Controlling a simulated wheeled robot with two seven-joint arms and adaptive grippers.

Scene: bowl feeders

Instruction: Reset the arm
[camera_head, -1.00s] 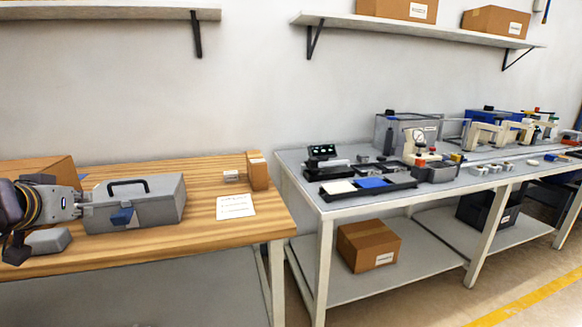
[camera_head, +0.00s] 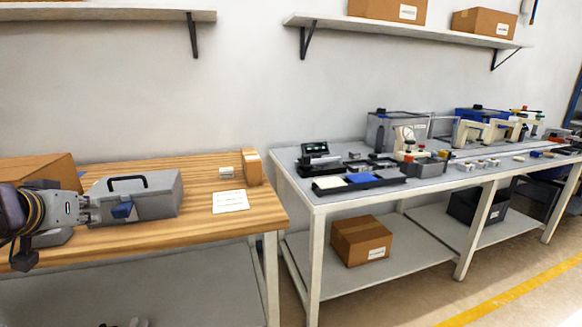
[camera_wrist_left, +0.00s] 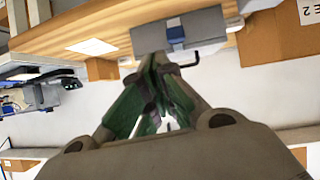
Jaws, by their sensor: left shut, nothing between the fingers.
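My left gripper (camera_head: 88,211) is at the left of the head view, in front of the grey toolbox (camera_head: 150,199) with a black handle and a blue latch (camera_head: 122,210). Its fingers are shut with nothing between them. In the left wrist view my left gripper (camera_wrist_left: 160,95) points toward the toolbox (camera_wrist_left: 205,27), which appears upside down. I cannot tell whether the fingertips touch the toolbox. My right gripper is not in view.
The toolbox stands on a wooden bench (camera_head: 200,200) with a white paper (camera_head: 230,201) and a small cardboard box (camera_head: 252,167). A larger cardboard box (camera_head: 40,170) is behind the gripper. A grey table (camera_head: 300,187) with devices stands to the right.

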